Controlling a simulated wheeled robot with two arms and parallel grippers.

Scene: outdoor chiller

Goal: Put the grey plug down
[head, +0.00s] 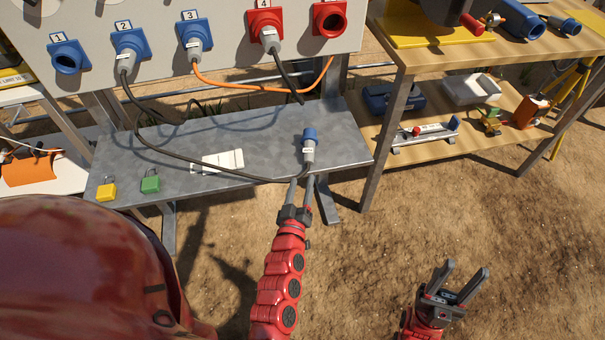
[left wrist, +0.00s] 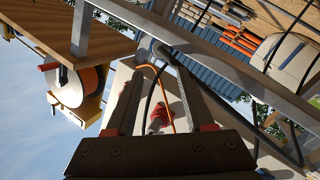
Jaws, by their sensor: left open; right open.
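The grey plug (head: 309,151) with a blue end lies on the grey metal shelf (head: 262,135), near its right end. A black cable runs across the shelf towards it. My left gripper (head: 301,181) is open, with its fingertips at the near, cable end of the plug. I cannot tell whether they touch it. In the left wrist view the left fingers (left wrist: 160,100) are apart, and I cannot make out the plug between them. My right gripper (head: 468,280) is open and empty, above the dirt ground at the lower right.
A socket panel (head: 100,22) stands behind the shelf, with plugs in sockets 2, 3 and 4. An orange cable (head: 255,88) hangs below it. A white card (head: 218,162), a yellow padlock (head: 106,191) and a green padlock (head: 150,183) lie on the shelf. A wooden workbench (head: 420,58) stands right.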

